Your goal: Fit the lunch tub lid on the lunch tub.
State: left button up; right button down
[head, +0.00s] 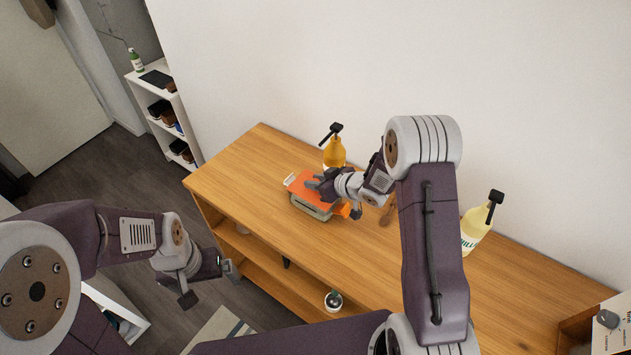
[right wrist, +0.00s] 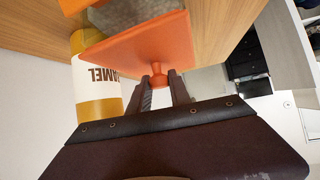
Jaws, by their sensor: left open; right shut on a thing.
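The lunch tub lid (head: 302,186) is a flat orange plate with a knob. My right gripper (head: 318,182) is shut on that knob. In the right wrist view the lid (right wrist: 140,50) spreads out beyond the fingertips of the right gripper (right wrist: 162,84). The lunch tub (head: 312,209) is grey and sits on the wooden top under the lid, partly hidden by it. Its grey part (right wrist: 125,14) shows beyond the lid's edge in the right wrist view. I cannot tell whether lid and tub touch. My left gripper (head: 209,284) is open and empty, off the cabinet's front.
A yellow caramel bottle (head: 335,152) stands close behind the lid. A pale yellow bottle (head: 473,230) stands farther right. The wooden cabinet top (head: 250,165) is clear at its left end. A small dark-topped item (head: 333,300) is on the shelf below. A white shelf (head: 165,115) stands at back left.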

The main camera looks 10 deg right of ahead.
jog(key=shift+f+b, duration=0.4)
jog(key=shift+f, duration=0.15)
jog(key=c, duration=1.1)
grip_release()
jog(key=shift+o, duration=0.2)
jog(key=shift+o, duration=1.3)
jog(key=p+v, duration=0.6)
jog(key=v, duration=0.6)
jog(key=shift+p, duration=0.35)
